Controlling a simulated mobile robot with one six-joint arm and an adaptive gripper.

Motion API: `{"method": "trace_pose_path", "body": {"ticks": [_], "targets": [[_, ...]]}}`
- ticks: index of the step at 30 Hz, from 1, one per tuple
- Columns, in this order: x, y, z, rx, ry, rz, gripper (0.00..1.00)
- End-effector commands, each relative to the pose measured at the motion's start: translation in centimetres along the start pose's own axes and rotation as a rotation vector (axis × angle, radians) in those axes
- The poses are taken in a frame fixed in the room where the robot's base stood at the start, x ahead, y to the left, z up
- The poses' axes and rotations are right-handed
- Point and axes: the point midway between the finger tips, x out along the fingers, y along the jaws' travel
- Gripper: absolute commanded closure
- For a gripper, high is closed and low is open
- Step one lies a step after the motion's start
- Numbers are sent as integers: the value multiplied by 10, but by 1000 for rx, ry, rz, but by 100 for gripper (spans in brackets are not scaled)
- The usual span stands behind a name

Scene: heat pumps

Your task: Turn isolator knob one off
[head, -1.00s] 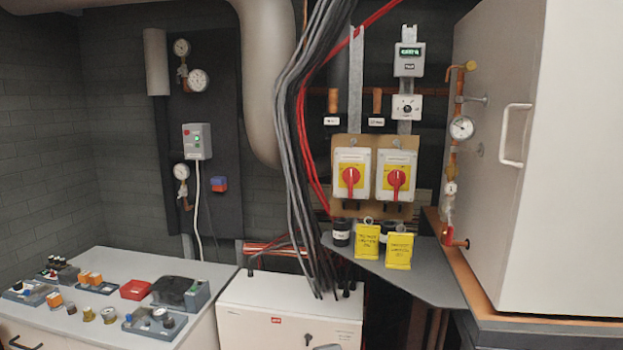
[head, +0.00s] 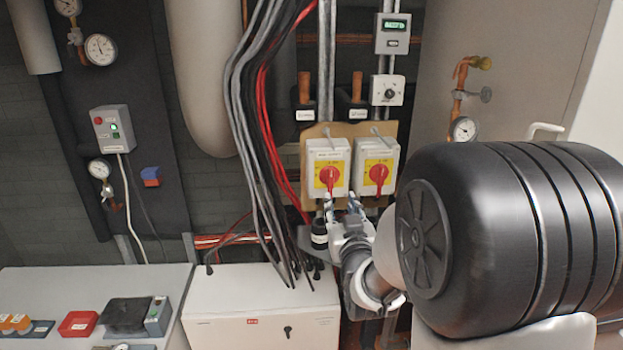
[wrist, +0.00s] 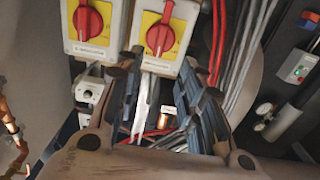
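Two isolators with white housings, yellow plates and red knobs sit side by side on a tan board (head: 350,131). The left isolator knob (head: 329,177) and the right isolator knob (head: 378,175) both have their handles near upright. I cannot read which is number one. My gripper (head: 342,204) is open and empty, just below the left isolator in the head view and apart from both knobs. The wrist view is turned over: the left isolator's knob (wrist: 160,38) is at top centre, beyond the spread fingers (wrist: 160,75); the other knob (wrist: 88,22) is at top left.
Grey and red cables (head: 262,130) hang just left of the isolators. A white cabinet (head: 262,310) stands below. A dial box (head: 387,90) and a display unit (head: 392,33) are above. A gauge (head: 463,129) on copper pipe is to the right. My arm hides the lower right.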

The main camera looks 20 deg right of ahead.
Motion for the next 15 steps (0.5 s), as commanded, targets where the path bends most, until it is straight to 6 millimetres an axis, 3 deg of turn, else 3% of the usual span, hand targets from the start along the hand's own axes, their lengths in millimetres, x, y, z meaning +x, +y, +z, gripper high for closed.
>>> {"method": "trace_pose_path", "body": {"ticks": [9,15], "targets": [[71,0,-1,0,-1,0,65],[104,0,0,0,-2,0,65]]}}
